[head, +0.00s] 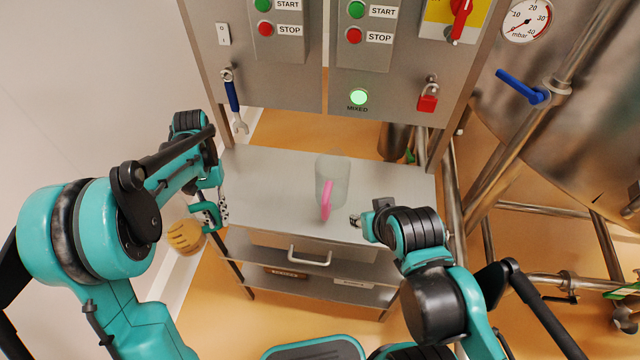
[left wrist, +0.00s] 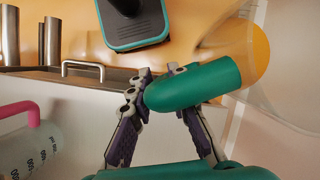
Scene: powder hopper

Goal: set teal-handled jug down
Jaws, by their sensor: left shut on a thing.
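The teal-handled jug (head: 186,237) hangs off the left side of the steel table, its body looking orange-yellow in the head view. My left gripper (head: 212,211) is shut on its teal handle (left wrist: 198,84), with both fingers (left wrist: 160,82) around the handle in the left wrist view. The clear jug body extends beyond the handle at the upper right there, partly cut off by the frame. My right gripper (head: 357,220) is near the table's front right, apart from any jug; its opening is hard to make out.
A clear jug with a pink handle (head: 326,200) stands on the steel table (head: 265,185), and shows at left in the left wrist view (left wrist: 28,150). The tabletop left of it is clear. A control cabinet (head: 300,85) stands behind; a blue-handled wrench (head: 233,100) hangs on it.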

